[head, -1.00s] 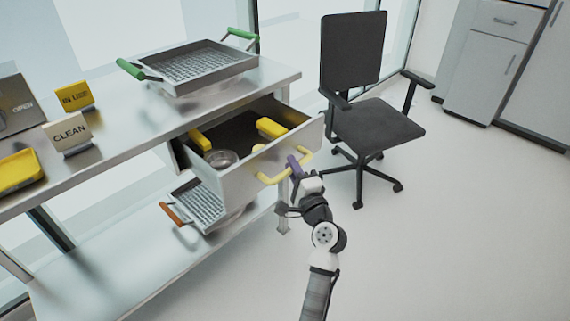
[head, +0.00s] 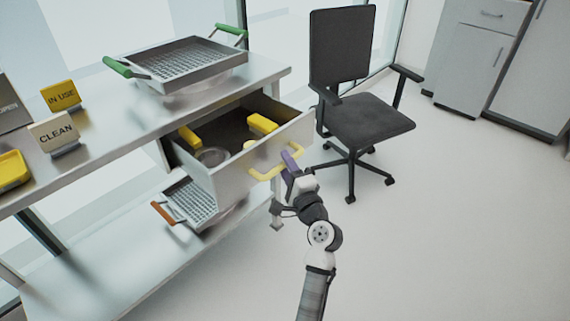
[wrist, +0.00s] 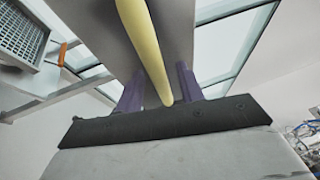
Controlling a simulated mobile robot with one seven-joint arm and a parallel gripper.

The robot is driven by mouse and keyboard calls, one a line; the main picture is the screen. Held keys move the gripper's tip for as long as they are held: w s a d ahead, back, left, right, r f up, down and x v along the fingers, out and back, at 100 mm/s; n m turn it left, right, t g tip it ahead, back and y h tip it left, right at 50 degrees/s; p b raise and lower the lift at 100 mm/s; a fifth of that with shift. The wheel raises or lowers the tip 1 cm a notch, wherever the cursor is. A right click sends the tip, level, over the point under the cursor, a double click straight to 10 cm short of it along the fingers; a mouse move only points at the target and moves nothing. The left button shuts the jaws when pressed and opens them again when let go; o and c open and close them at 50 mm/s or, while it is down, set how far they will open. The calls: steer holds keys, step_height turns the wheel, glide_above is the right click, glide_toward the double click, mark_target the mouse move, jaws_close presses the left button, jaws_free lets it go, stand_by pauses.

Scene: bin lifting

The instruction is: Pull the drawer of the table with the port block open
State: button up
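The drawer (head: 226,177) of the metal table (head: 118,128) stands pulled well out. Its front bears a yellow bar handle (head: 262,174), which also runs through the middle of the wrist view (wrist: 143,42). My gripper (head: 289,160) is at the right part of this handle. In the wrist view its purple fingers (wrist: 160,88) stand on either side of the bar, apart, with narrow gaps beside it, so it looks open around the handle. The fingertips are partly hidden. I cannot pick out a port block with certainty.
A green-handled tray (head: 190,65) stands on the table, an orange-handled tray (head: 195,203) on the lower shelf. A black chair (head: 365,118) stands behind the drawer. Floor at right is clear.

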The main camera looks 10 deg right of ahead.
steer(key=b+v, duration=0.3)
steer(key=v, duration=0.9)
steer(key=shift+s+f, duration=0.2)
steer(key=shift+s, duration=0.2)
steer(key=shift+d, duration=0.1)
